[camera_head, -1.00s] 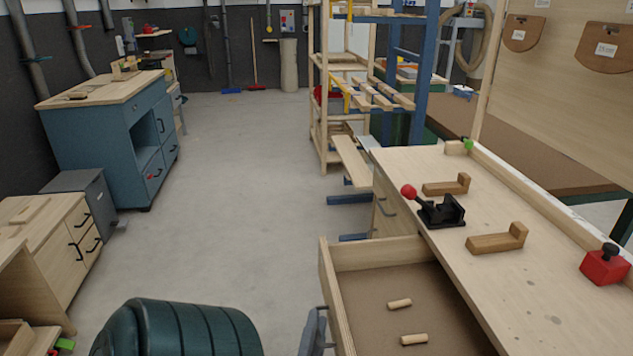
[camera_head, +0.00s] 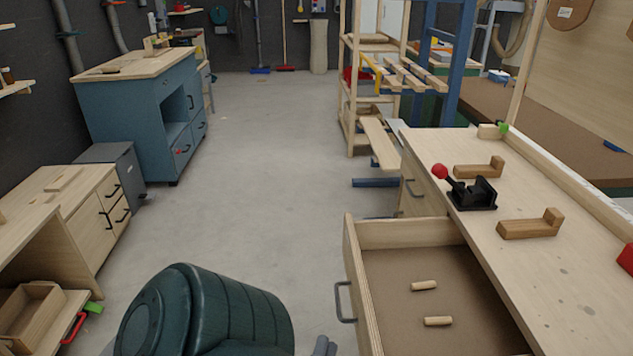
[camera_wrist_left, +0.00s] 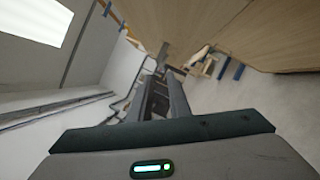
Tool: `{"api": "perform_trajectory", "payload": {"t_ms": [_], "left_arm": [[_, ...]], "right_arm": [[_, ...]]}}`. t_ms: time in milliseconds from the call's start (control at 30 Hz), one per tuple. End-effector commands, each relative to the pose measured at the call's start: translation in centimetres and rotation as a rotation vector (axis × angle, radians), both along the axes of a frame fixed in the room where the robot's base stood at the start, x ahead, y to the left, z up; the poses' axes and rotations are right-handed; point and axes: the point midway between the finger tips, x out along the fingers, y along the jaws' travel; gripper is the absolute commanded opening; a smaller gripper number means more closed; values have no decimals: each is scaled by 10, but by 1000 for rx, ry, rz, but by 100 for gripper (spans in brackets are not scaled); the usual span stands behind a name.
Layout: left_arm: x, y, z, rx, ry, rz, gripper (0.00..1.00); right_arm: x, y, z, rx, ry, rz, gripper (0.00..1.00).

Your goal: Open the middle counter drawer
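A wooden counter drawer (camera_head: 420,234) stands pulled well out of the right-hand counter (camera_head: 560,290). Its dark handle (camera_head: 343,302) is on the left-facing front. Two short wooden pegs (camera_head: 424,286) (camera_head: 438,321) lie on its brown floor. My left gripper (camera_head: 325,346) shows only its grey fingertips at the bottom edge, below the handle and apart from it. In the left wrist view its two fingers (camera_wrist_left: 163,85) look parted with nothing held. A closed counter front with a handle (camera_head: 411,188) is farther back. My right gripper is not in view.
A toggle clamp with red knob (camera_head: 472,192) and wooden blocks (camera_head: 530,225) sit on the counter. A wooden cabinet (camera_head: 80,215) is at left. The floor (camera_head: 250,170) between is clear.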

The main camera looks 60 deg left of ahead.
Motion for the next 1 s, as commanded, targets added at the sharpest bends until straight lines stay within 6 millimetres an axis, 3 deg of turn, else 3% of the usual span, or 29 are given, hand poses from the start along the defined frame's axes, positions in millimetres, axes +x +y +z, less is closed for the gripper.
{"api": "perform_trajectory", "payload": {"t_ms": [200, 400, 1000], "left_arm": [[-25, -27, -10, -3, 2, 0, 17], [-36, -40, -13, -1, 2, 0, 17], [-38, -42, -12, 0, 0, 0, 17]], "right_arm": [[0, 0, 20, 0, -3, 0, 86], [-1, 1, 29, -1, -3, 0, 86], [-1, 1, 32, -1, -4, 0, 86]]}}
